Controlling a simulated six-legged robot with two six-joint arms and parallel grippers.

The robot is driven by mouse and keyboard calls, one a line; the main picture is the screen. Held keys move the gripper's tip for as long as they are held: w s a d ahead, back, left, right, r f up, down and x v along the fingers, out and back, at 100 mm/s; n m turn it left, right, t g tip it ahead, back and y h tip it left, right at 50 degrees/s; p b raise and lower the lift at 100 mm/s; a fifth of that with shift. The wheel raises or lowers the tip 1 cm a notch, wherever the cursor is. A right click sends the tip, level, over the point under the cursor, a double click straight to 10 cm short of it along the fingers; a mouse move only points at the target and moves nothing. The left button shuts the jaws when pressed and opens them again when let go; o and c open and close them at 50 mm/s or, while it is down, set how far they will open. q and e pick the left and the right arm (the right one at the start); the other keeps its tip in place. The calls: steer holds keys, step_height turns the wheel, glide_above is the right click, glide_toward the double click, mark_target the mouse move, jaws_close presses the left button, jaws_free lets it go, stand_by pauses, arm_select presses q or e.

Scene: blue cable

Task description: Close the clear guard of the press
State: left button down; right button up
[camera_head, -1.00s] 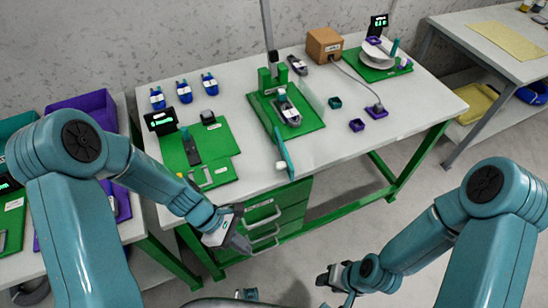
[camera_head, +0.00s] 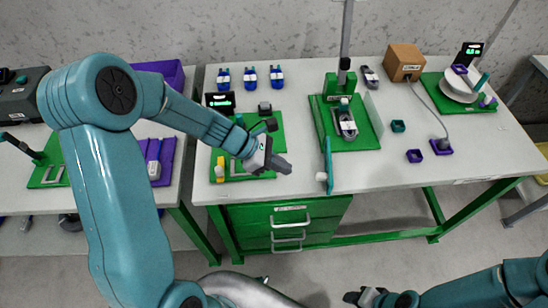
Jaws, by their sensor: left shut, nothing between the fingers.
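The press (camera_head: 340,86) stands on a green base plate at the middle of the white table, with a grey cable connector (camera_head: 346,124) lying on its base. A faint clear pane, seemingly the guard (camera_head: 373,110), stands upright along the right side of the base, apart from the connector. A teal bar with a white knob (camera_head: 327,166) stands at the front left of the base. My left gripper (camera_head: 283,165) is shut and empty, left of the teal bar, over the front of the left green mat. My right gripper (camera_head: 362,297) is low at the bottom edge; its jaws are unclear.
The left green mat (camera_head: 264,128) holds small fixtures and a yellow piece (camera_head: 220,166). Several blue connectors (camera_head: 249,78) lie behind it. Purple and teal holders (camera_head: 414,156) sit right of the press.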

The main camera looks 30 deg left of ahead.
arm_select(q)
steer(key=x, duration=0.3)
steer(key=shift+d+f, duration=0.2)
steer(key=shift+d, duration=0.05)
steer(key=d, duration=0.1)
steer(key=w+d, duration=0.1)
steer(key=d, duration=0.1)
steer(key=shift+w+d+r, duration=0.1)
steer(key=shift+w+r, duration=0.05)
steer(key=shift+w, duration=0.2)
